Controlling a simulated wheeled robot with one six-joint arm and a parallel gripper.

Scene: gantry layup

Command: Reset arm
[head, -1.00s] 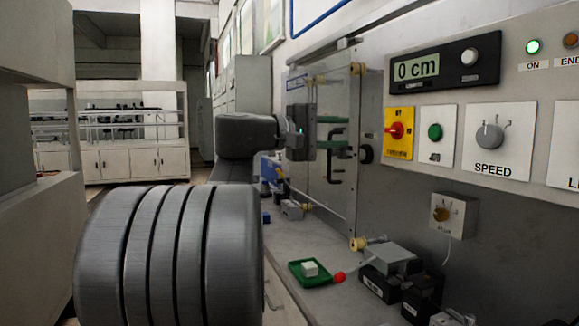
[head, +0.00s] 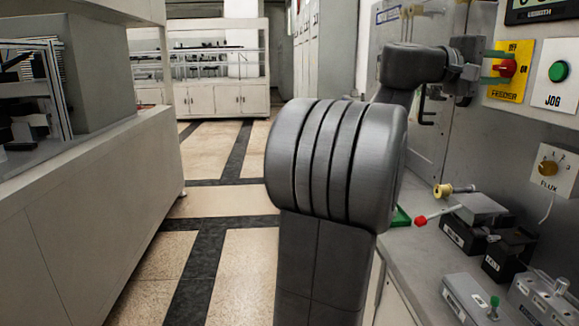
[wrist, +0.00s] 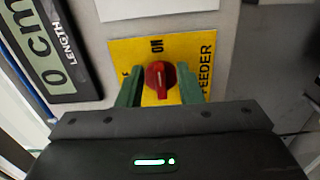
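My gripper (head: 497,67) is at the red feeder knob (head: 508,68) on its yellow plate (head: 511,92). In the wrist view my gripper (wrist: 160,90) has its two green fingers spread, one on each side of the red knob (wrist: 160,76). Small gaps show between the fingers and the knob, so it does not look gripped. The yellow plate (wrist: 192,46) reads ON and FEEDER; part of it is hidden by the fingers.
The length display (wrist: 40,50) is beside the yellow plate. A green jog button (head: 558,71) and a flux dial (head: 549,168) are on the same panel. The bench holds small boxes (head: 478,208) and a red-tipped tool (head: 421,220). Open floor (head: 235,205) lies left.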

